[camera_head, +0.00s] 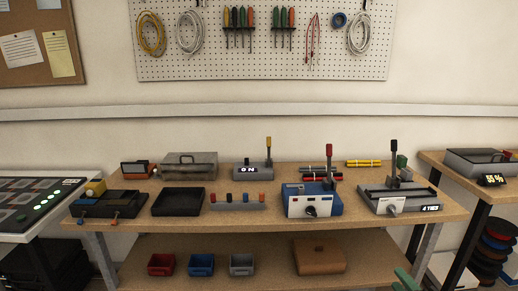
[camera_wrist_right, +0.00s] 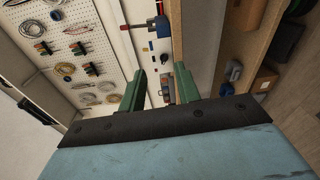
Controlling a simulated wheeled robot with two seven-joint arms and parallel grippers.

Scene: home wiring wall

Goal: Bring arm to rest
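My right gripper (camera_wrist_right: 160,72) shows in the right wrist view with its two green fingers spread apart and nothing between them. In the head view only a green part of the right gripper (camera_head: 406,281) shows at the bottom edge, in front of the workbench (camera_head: 385,228) and below its top. The rest of that arm is out of the picture there. My left gripper is in neither view.
The bench top holds a blue-and-white device (camera_head: 311,203), a grey device (camera_head: 399,200), a black tray (camera_head: 178,201) and a toolbox (camera_head: 189,165). The lower shelf has small bins (camera_head: 201,264) and a brown box (camera_head: 319,256). A pegboard (camera_head: 263,58) hangs behind.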

